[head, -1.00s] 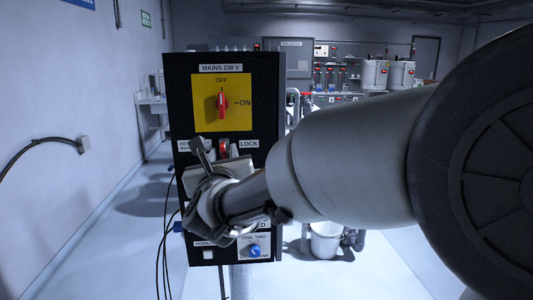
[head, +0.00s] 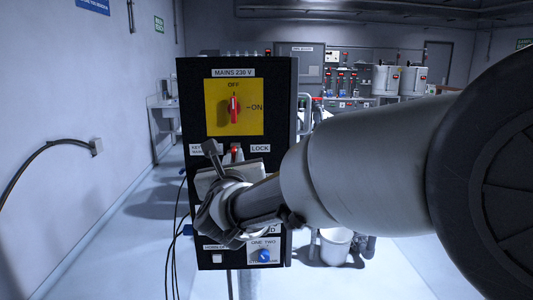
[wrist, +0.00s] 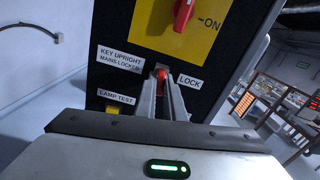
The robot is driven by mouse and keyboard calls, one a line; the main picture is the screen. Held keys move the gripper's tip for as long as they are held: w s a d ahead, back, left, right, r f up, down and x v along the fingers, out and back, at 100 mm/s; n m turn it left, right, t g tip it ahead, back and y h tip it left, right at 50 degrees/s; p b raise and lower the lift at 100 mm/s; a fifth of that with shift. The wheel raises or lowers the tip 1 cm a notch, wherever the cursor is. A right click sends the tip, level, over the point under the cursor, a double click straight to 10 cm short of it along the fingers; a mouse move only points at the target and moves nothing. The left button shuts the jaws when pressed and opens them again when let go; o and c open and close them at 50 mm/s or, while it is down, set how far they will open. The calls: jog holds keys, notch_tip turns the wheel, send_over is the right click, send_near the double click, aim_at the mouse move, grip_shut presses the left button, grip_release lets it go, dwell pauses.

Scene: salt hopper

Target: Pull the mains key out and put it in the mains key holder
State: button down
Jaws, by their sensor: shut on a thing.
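The mains key (wrist: 161,74) shows as a small red head between my fingertips in the wrist view, by the LOCK label on the black panel (wrist: 235,75). In the head view the red key (head: 235,153) shows just above my gripper. My gripper (wrist: 161,82) is shut on the key, fingers pointing at the panel. The key's shaft is hidden, so I cannot tell how deep it sits in the lock. I cannot make out the mains key holder in either view.
Above the lock is a red rotary switch (head: 233,109) on a yellow plate, pointer upright towards OFF. A blue knob (head: 264,256) sits low on the panel. Black cables (head: 174,240) hang at its left. Open floor lies left; a white bucket (head: 336,245) stands behind.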

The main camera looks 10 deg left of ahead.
jog(key=shift+s, duration=0.1)
jog(key=shift+b+v, duration=1.2)
jog(key=shift+v, duration=1.15)
